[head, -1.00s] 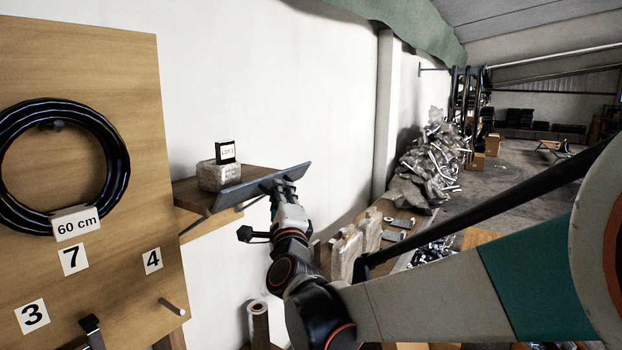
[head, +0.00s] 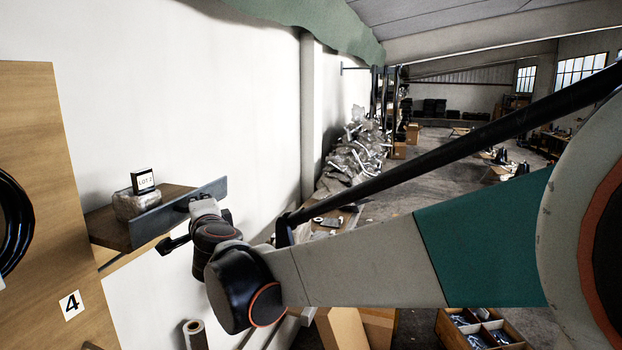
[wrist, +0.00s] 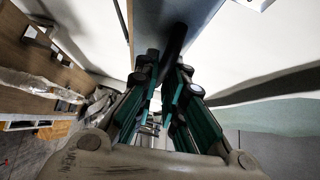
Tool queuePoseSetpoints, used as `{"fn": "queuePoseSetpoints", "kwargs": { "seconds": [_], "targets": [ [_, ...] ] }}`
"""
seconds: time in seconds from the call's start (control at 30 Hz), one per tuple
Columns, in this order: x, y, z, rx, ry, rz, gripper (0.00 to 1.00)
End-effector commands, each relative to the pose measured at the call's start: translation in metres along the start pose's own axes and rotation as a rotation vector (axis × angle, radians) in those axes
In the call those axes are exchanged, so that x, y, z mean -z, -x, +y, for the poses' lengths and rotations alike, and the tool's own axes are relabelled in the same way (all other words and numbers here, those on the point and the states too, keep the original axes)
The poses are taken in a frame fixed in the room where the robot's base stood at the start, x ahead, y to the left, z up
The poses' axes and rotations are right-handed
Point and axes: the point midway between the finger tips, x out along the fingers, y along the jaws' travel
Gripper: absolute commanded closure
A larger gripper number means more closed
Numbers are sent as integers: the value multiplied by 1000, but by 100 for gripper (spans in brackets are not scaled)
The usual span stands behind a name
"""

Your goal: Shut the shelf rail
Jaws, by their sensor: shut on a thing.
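The shelf rail (head: 160,216) is a long blue-grey strip along the front of a small wooden wall shelf (head: 107,228). It stands on edge at a slant, and its right end juts past the shelf. My gripper (head: 199,200) is at the right part of the rail, seen from behind; its fingertips are mostly hidden in the head view. In the wrist view my gripper (wrist: 168,68) is closed around a dark bar (wrist: 175,40) beside the blue-grey rail face (wrist: 192,14). A rough grey block (head: 132,205) with a dark labelled box (head: 144,181) on it sits on the shelf behind the rail.
A wooden board (head: 50,150) with a black coil (head: 14,225) stands left of the shelf. A paper-like roll (head: 194,335) is below. The white wall (head: 190,90) is close behind. A bench with clutter (head: 340,215) lies to the right.

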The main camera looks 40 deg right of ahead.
Motion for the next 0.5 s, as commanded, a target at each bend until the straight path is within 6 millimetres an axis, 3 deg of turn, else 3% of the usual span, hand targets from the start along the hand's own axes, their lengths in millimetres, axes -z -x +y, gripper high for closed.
{"fn": "queuePoseSetpoints", "kwargs": {
  "seconds": [0.5],
  "targets": [
    [-3,-1,-6,-73,75,0,100]
  ]
}}
